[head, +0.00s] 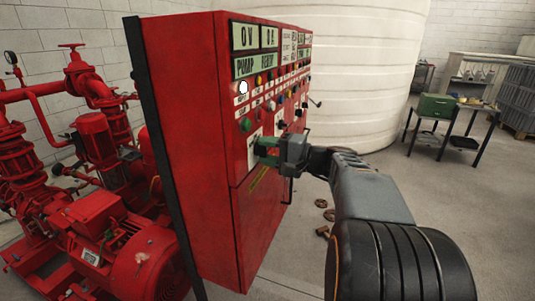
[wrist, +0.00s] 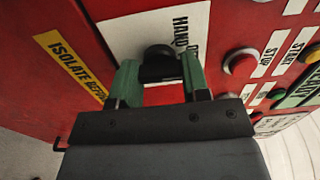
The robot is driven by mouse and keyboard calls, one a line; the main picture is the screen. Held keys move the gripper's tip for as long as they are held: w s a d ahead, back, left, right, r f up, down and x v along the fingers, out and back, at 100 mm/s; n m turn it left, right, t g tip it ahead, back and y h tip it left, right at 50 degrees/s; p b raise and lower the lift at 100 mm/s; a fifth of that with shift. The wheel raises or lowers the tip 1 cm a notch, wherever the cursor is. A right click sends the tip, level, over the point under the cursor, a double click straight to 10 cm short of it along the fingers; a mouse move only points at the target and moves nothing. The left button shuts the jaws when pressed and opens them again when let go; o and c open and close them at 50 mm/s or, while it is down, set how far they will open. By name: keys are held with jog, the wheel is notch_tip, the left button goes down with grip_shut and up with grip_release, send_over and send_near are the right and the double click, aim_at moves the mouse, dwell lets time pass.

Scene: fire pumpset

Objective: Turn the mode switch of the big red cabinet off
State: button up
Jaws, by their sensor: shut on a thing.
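The big red cabinet (head: 185,140) stands in the middle of the head view, with its panel of displays, lamps and buttons facing right. The mode switch (wrist: 158,62) is a black knob on a white plate with the word HAND, seen in the wrist view. My gripper (head: 262,151) is at the lower near part of the panel. In the wrist view my gripper (wrist: 160,76) has its green fingers on both sides of the knob, shut on it. The knob's pointer direction cannot be made out. In the head view my gripper hides the knob.
A red STOP button (wrist: 240,62) sits right of the switch plate, near my gripper. Red pumps and pipes (head: 100,140) stand left of the cabinet. A white tank (head: 350,70) stands behind it. A table with a green box (head: 436,106) is at the back right; open floor lies before it.

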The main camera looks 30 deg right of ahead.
jog(key=o, duration=0.9)
jog(key=v, duration=1.4)
jog(key=shift+a, duration=0.1)
